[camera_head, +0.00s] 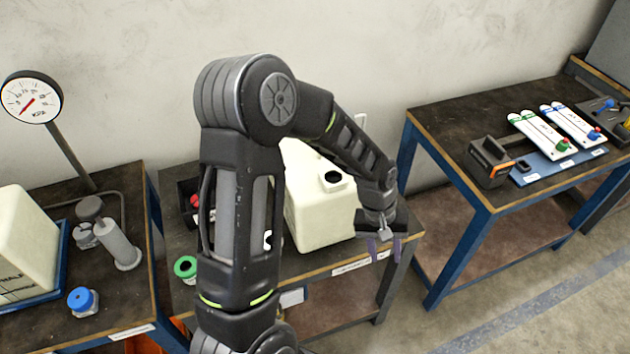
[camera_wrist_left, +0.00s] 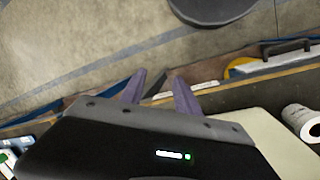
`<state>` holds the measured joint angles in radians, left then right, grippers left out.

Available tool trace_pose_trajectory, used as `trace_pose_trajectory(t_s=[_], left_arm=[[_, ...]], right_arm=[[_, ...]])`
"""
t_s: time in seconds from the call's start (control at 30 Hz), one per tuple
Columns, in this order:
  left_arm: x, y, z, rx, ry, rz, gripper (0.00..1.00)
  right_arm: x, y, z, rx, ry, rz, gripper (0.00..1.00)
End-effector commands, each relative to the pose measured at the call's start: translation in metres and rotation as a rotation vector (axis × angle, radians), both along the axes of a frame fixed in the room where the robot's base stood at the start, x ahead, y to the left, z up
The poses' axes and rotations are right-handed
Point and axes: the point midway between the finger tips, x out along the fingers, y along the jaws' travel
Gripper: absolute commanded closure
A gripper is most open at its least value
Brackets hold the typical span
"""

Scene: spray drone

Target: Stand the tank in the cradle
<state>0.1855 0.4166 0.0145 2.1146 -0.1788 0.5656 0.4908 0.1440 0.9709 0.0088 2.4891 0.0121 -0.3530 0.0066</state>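A cream tank (camera_head: 318,215) with a dark round opening on top stands on the middle bench, partly hidden behind my left arm. Its cream surface also shows in the left wrist view (camera_wrist_left: 270,140). My left gripper (camera_head: 384,250) is just right of this tank, pointing down by the bench's front edge. In the left wrist view its two purple fingers (camera_wrist_left: 160,90) are apart with nothing between them. Another cream tank (camera_head: 22,245) sits on a blue tray-like base (camera_head: 62,265) at the left. I cannot tell which thing is the cradle. My right gripper is not in view.
A gauge (camera_head: 32,97) on a post, a grey pump-like part (camera_head: 115,240) and a blue cap (camera_head: 83,301) stand on the left bench. A green ring-shaped cap (camera_head: 186,267) lies on the middle bench. The right bench holds a black-orange box (camera_head: 488,162) and white panels (camera_head: 538,132). Floor separates the benches.

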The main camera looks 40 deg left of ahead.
Motion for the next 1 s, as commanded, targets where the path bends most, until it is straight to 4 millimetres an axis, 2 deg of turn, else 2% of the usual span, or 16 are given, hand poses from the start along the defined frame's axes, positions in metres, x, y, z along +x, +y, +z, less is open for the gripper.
trace_pose_trajectory(t_s=[0.03, 0.1, 0.2, 0.3, 0.4, 0.5, 1.0], left_arm=[[-0.016, -0.023, -0.032, -0.027, 0.006, -0.049, 0.62], [-0.040, -0.052, -0.072, -0.060, -0.011, -0.115, 0.62], [-0.087, -0.091, -0.123, -0.093, -0.040, -0.206, 0.62], [-0.130, -0.114, -0.154, -0.100, -0.069, -0.274, 0.62], [-0.158, -0.123, -0.168, -0.094, -0.090, -0.319, 0.62], [-0.171, -0.127, -0.174, -0.087, -0.102, -0.342, 0.62], [-0.171, -0.127, -0.175, -0.083, -0.109, -0.344, 0.62]], right_arm=[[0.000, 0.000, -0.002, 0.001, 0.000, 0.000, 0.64], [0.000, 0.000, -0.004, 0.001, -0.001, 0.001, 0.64], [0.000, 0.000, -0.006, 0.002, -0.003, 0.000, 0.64], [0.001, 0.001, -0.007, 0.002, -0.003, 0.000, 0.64], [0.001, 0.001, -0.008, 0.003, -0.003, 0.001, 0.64], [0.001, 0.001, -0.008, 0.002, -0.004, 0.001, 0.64], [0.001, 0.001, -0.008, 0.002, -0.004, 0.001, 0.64]])
